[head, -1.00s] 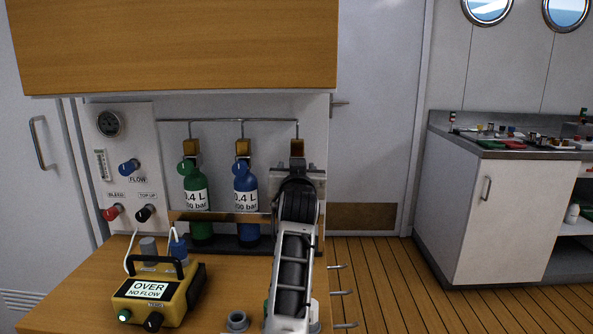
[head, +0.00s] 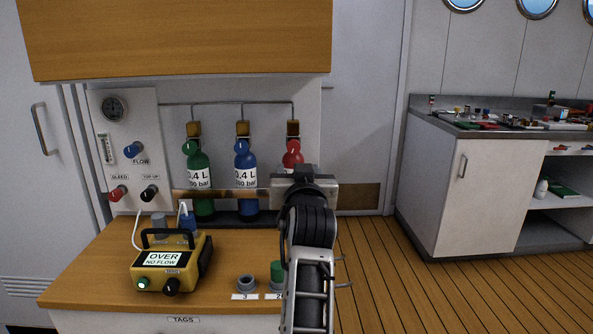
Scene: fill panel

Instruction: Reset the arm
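One of my arms (head: 308,245) rises from the bottom of the head view, right of centre. Its wrist end is in front of the lower part of a red cylinder (head: 293,154). Its gripper faces away from the camera, and its fingers are hidden behind the wrist, so I cannot see whether it is open or holds anything. The arm comes up right of centre, so I take it as my right one. My other gripper is not in the picture. A green cylinder (head: 199,172) and a blue cylinder (head: 246,172) stand upright in the rack to the left of the wrist.
A yellow analyser reading "OVER NO FLOW" (head: 163,258) sits on the wooden bench (head: 95,268). Grey socket 3 (head: 246,283) is empty; a green piece (head: 277,271) stands beside it. The knob panel (head: 128,150) is at left. A cluttered counter (head: 470,130) stands right, across open floor.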

